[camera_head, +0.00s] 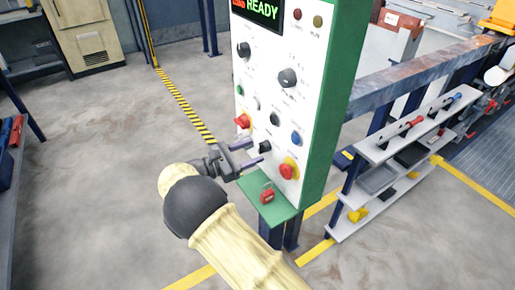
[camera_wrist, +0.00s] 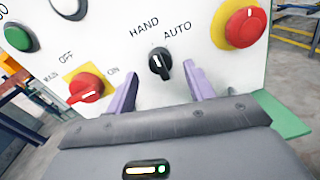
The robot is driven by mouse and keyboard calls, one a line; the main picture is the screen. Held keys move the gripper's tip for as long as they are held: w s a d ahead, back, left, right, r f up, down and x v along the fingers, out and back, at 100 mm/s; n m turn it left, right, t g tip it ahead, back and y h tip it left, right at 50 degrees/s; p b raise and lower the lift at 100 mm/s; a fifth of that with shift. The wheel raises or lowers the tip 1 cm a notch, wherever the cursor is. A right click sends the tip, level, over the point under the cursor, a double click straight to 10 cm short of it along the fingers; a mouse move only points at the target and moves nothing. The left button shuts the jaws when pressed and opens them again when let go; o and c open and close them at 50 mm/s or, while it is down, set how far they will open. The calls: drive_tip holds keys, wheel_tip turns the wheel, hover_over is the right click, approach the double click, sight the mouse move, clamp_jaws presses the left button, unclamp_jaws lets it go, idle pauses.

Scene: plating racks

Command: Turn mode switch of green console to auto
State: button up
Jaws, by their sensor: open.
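The green console (camera_head: 328,110) has a white front panel covered in knobs and buttons. Its mode switch (camera_wrist: 159,63) is a small black knob with a white mark, below the words HAND and AUTO. I cannot tell for sure which word the mark points to. The switch also shows in the head view (camera_head: 265,147), just beyond my fingertips. My gripper (camera_wrist: 162,88) is open, with its two purple fingers to the left and right of the switch and a little below it in the wrist view. Nothing is between the fingers; I cannot tell whether they touch the panel.
A red OFF/ON switch (camera_wrist: 85,87) on a yellow plate is left of the mode switch. A red mushroom button (camera_wrist: 243,27) on yellow is to the right. A green ledge (camera_head: 268,204) with a red padlock (camera_head: 267,194) juts out below. Shelves (camera_head: 385,175) stand to the right.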

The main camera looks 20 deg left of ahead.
sight(263, 147)
drive_tip(key=x, duration=0.3)
drive_tip(key=c, duration=1)
